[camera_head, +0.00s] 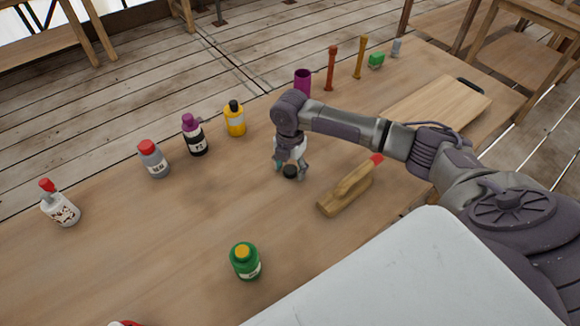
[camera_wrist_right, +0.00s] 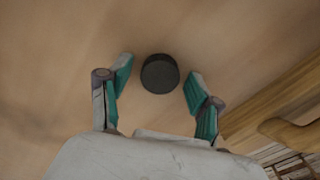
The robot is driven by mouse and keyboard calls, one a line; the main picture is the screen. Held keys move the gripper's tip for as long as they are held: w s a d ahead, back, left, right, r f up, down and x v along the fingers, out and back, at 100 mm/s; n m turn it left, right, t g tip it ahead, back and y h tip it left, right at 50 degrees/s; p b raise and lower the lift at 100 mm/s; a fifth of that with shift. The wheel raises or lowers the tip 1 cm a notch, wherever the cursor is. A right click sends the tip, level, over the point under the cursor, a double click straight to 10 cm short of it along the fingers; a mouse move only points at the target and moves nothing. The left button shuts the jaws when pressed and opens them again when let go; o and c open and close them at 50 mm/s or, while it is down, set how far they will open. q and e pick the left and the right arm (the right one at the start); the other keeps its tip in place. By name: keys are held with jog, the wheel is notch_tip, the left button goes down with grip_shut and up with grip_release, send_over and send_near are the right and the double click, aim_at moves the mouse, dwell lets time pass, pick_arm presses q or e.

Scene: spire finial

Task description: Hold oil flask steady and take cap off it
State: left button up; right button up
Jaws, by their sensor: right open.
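My right gripper (camera_head: 290,166) is open over the table, with its fingers on either side of a small black round cap (camera_head: 290,172). In the right wrist view, the cap (camera_wrist_right: 160,73) sits between the teal fingertips, apart from both. It appears to lie on the bare wood, with no bottle visible under it. Several capped bottles stand upright: a yellow one with a black cap (camera_head: 235,120), a green one with a yellow cap (camera_head: 245,262), and others. I cannot tell which is the oil flask, as the labels are unreadable. My left gripper is not in view.
A wooden block-like tool (camera_head: 347,190) with a red tip lies just right of the gripper. A grey bottle (camera_head: 154,160), purple-capped bottle (camera_head: 194,136) and white bottle (camera_head: 62,207) stand left. A cutting board (camera_head: 430,108) lies at right. The table's middle left is clear.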

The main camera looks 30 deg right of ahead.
aim_at(290, 169)
notch_tip(290, 169, up, 12)
jog(key=shift+r, duration=0.2)
